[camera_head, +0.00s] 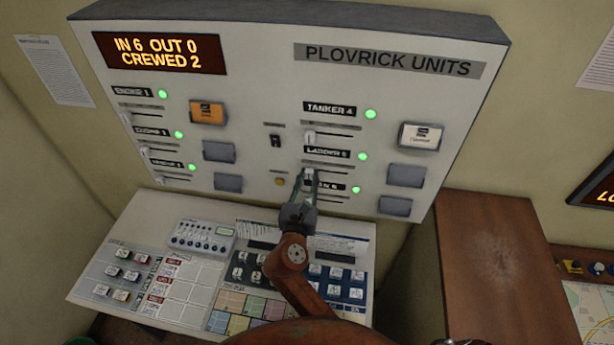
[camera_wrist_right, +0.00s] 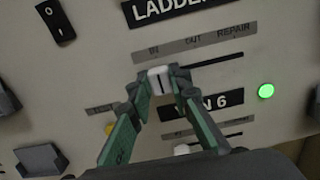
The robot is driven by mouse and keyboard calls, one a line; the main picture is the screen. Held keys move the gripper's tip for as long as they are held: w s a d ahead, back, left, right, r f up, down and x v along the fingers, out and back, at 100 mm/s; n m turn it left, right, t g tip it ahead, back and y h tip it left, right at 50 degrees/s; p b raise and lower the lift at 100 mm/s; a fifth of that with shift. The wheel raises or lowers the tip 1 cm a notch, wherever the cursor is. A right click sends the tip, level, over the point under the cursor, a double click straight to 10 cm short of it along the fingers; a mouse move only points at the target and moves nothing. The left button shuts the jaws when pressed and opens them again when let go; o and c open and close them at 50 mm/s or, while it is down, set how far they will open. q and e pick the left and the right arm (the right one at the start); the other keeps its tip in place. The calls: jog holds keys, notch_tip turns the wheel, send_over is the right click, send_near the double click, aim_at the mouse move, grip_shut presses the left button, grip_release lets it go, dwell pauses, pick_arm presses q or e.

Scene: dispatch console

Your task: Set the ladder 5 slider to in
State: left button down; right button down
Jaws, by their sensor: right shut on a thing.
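The ladder 5 label (camera_head: 327,153) is on the right half of the upright panel, with a lit green lamp (camera_head: 362,156) beside it. Its slider knob, a small white block (camera_wrist_right: 160,81), sits at the left end of its slot, below the IN mark (camera_wrist_right: 153,51). OUT and REPAIR are marked farther right. My right gripper (camera_wrist_right: 160,80) is shut on this knob, one finger on each side. In the head view the right gripper (camera_head: 307,178) covers most of the knob. My left gripper is not in view.
The display (camera_head: 160,52) reads IN 6, OUT 0, CREWED 2. A black rocker switch (camera_wrist_right: 55,20) is to the left. A sloping button desk (camera_head: 130,240) lies below.

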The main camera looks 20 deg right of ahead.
jog(key=shift+a, duration=0.1)
jog(key=c, duration=1.8)
grip_release()
jog(key=shift+w+a, duration=0.15)
jog(key=shift+o, duration=0.2)
notch_tip(320, 180, up, 10)
jog(key=shift+f, duration=0.1)
notch_tip(320, 180, down, 10)
jog(key=shift+r, duration=0.1)
jog(key=shift+d, duration=0.2)
jog(key=shift+s+d+b, duration=0.35)
jog(key=shift+d, duration=0.2)
